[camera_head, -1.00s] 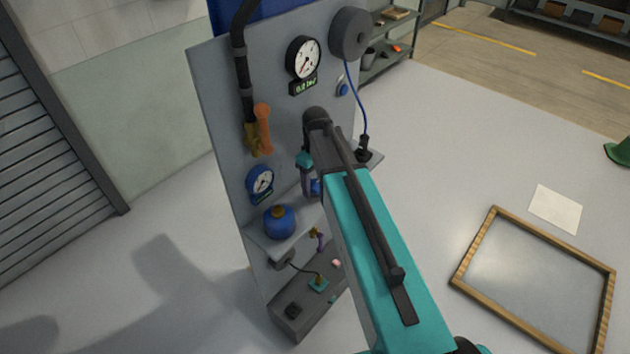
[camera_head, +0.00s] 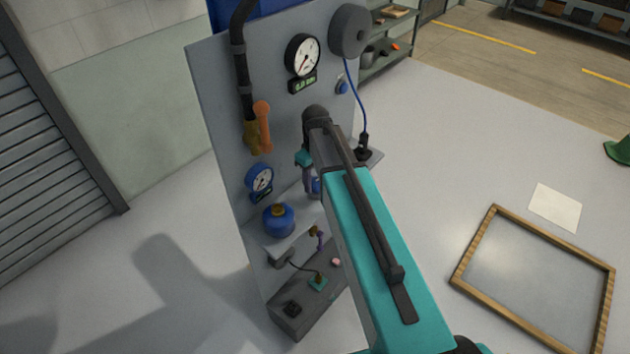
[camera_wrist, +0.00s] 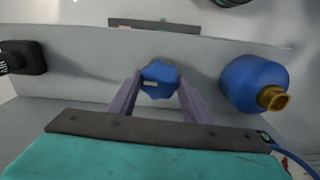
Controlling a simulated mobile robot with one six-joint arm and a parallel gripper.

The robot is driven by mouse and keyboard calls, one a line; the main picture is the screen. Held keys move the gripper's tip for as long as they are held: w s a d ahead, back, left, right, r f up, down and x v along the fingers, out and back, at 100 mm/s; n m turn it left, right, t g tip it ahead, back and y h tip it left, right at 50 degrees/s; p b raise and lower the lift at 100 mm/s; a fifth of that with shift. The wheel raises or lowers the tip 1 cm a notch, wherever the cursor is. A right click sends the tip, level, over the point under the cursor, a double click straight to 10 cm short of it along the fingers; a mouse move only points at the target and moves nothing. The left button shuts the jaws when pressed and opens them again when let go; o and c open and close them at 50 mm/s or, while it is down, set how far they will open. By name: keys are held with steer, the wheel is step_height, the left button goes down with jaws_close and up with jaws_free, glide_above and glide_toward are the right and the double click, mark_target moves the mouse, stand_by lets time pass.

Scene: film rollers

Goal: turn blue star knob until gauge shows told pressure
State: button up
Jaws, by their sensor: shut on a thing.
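The blue star knob (camera_wrist: 158,76) is between my purple-grey fingers in the wrist view. My gripper (camera_wrist: 160,90) is shut on it. In the head view my arm partly hides the knob (camera_head: 315,186), and only a small blue patch shows beside my gripper (camera_head: 309,180). The white-faced round gauge (camera_head: 302,55) is high on the grey panel, with its needle toward the lower left. The green digits below it are small and seem to read near 0.0 bar. A smaller blue-rimmed gauge (camera_head: 260,180) is lower on the panel.
A dark pipe (camera_head: 243,70) and orange handle (camera_head: 263,127) are on the panel. A wood-framed sheet (camera_head: 535,280) lies on the floor at right.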

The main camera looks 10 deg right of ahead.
mark_target(315, 182)
steer(key=m+b, duration=0.2)
steer(key=m, duration=0.4)
steer(key=m+b, duration=0.1)
steer(key=m, duration=0.4)
steer(key=shift+b, duration=0.3)
stand_by(0.4)
steer(key=o, duration=1.1)
steer(key=shift+c, duration=0.2)
steer(key=shift+r, duration=0.15)
step_height(315, 182, up, 14)
steer(key=b, duration=0.3)
steer(key=shift+f+b, duration=0.2)
steer(key=shift+b, duration=0.1)
